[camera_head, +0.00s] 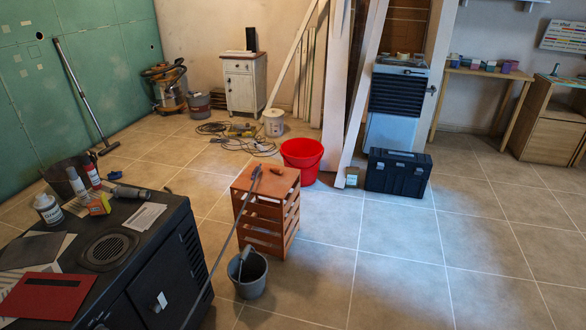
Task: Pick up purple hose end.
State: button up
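I cannot make out a purple hose end in the head view. An orange and grey vacuum cleaner (168,88) stands at the back left by the green wall, with a dark hose looped on its top. Its hose end is too small to tell. Cables and tools (238,136) lie loose on the floor to its right, and none looks clearly purple. My gripper is not in view.
A black stove-like cabinet (155,245) with bottles and papers fills the lower left. A slatted reddish crate (265,215), a grey bucket (248,277), a red bucket (302,158) and a black toolbox (398,172) stand mid-floor. Tiled floor (440,260) is clear at right.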

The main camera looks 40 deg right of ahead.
aim_at(255, 170)
jog(key=z, duration=0.75)
jog(key=k, duration=1.05)
jog(key=i, duration=0.95)
